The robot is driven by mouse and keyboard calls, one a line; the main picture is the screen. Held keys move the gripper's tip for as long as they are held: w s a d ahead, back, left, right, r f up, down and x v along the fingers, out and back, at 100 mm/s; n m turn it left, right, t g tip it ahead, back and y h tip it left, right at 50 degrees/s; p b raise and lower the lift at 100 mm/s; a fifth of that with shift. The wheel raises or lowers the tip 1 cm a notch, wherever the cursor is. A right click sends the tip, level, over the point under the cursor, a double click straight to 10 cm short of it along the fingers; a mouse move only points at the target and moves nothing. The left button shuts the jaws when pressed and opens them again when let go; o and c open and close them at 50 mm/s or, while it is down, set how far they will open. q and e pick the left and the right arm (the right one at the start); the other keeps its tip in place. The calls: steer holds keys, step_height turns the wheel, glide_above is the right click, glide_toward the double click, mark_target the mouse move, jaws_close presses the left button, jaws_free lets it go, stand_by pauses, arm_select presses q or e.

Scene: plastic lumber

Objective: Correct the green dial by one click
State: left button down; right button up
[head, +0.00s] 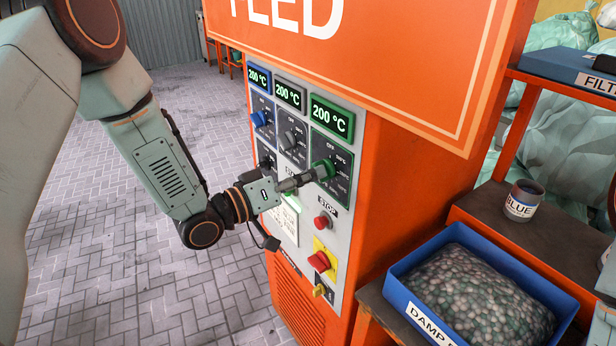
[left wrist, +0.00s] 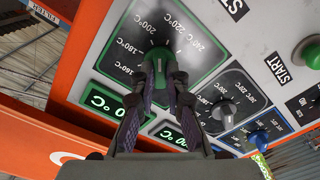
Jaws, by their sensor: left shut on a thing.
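The green dial (head: 326,168) is on the right column of the orange machine's control panel, under a green-framed display (head: 331,117) reading 200 °C. My left gripper (head: 313,176) reaches it from the left and is shut on it. In the left wrist view, the two fingers (left wrist: 161,80) close around the green dial (left wrist: 159,53), whose scale runs from 160°C past 240°C. The fingers hide much of the knob, so I cannot tell where its pointer stands. My right gripper is not in view.
A blue dial (head: 260,118) and a grey dial (head: 289,139) sit left of the green one; their displays also read 200 °C. Below are a red stop button (head: 322,221) and a red knob on yellow (head: 320,261). A blue bin (head: 405,272) of pellets stands right.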

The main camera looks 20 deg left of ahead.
arm_select(q)
steer(key=shift+m, duration=1.9)
steer(key=c, duration=1.8)
jaws_free()
steer(key=o, duration=0.4)
steer(key=shift+w+d, duration=0.15)
steer(key=shift+o, duration=0.2)
